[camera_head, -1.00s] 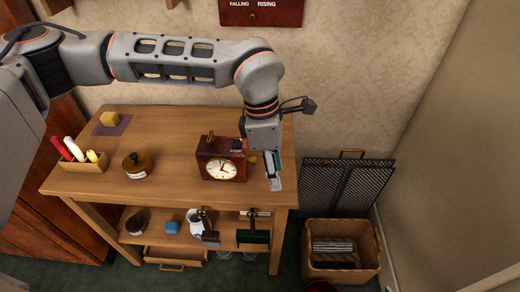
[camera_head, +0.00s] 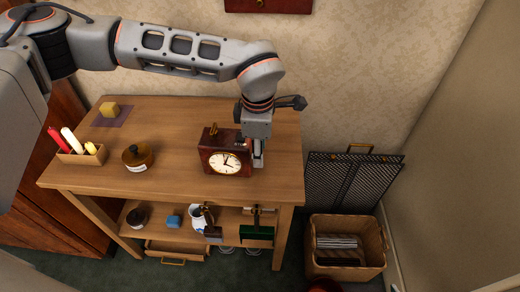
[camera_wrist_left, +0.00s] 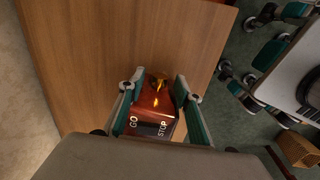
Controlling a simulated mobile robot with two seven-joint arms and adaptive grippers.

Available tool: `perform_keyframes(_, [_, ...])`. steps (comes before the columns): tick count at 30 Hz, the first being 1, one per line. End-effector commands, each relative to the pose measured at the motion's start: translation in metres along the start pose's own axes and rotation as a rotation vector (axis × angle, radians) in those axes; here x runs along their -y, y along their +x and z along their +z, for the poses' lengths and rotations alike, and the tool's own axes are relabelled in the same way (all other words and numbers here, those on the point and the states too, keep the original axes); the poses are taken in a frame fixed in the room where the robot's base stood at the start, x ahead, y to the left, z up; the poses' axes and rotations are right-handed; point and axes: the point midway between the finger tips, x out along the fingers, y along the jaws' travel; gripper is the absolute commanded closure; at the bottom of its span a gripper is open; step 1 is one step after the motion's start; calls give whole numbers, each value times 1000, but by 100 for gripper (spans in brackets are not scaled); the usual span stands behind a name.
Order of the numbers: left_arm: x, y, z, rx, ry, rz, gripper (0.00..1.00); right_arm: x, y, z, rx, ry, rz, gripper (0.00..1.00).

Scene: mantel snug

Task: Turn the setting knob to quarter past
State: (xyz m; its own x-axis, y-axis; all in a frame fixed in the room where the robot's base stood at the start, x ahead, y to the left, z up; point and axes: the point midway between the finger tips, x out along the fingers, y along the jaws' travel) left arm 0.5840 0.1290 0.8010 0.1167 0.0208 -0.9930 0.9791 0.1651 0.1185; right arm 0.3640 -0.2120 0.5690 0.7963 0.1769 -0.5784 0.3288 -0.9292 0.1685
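The dark red clock (camera_head: 210,158) stands upright on the wooden table, its white dial (camera_head: 225,163) facing front. The dial's hands are too small to read surely. In the left wrist view, a brass knob (camera_wrist_left: 158,84) sits on the side of the clock (camera_wrist_left: 152,108), near a slot marked GO and STOP (camera_wrist_left: 150,128). My left gripper (camera_head: 258,163) points down at the clock's right side, and hides the knob in the head view. Its fingers (camera_wrist_left: 160,88) are apart, one on each side of the knob.
The table (camera_head: 180,188) also holds a round brown pot (camera_head: 137,157), a box of candles (camera_head: 82,155) and a yellow block (camera_head: 109,110) on a purple mat. A dark mesh screen (camera_head: 350,180) and a wicker basket (camera_head: 345,262) stand right of the table.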

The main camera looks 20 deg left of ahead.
Motion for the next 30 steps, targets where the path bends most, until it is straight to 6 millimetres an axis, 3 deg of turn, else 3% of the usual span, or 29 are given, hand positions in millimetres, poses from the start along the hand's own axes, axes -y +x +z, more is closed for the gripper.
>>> perform_keyframes(8, [-1, 2, 0, 1, 0, 3, 66, -2, -1, -5, -10, -8, -1, 0])
perform_keyframes(12, [0, 2, 0, 1, 0, 2, 100, 0, -1, -2, -3, -8, -3, 0])
perform_keyframes(23, [-1, 2, 0, 1, -1, -21, 100, 2, -2, 3, 6, -2, -5, 0])
perform_keyframes(30, [-5, 3, 1, 1, -5, -138, 100, 4, -2, 3, 6, 8, -4, 0])
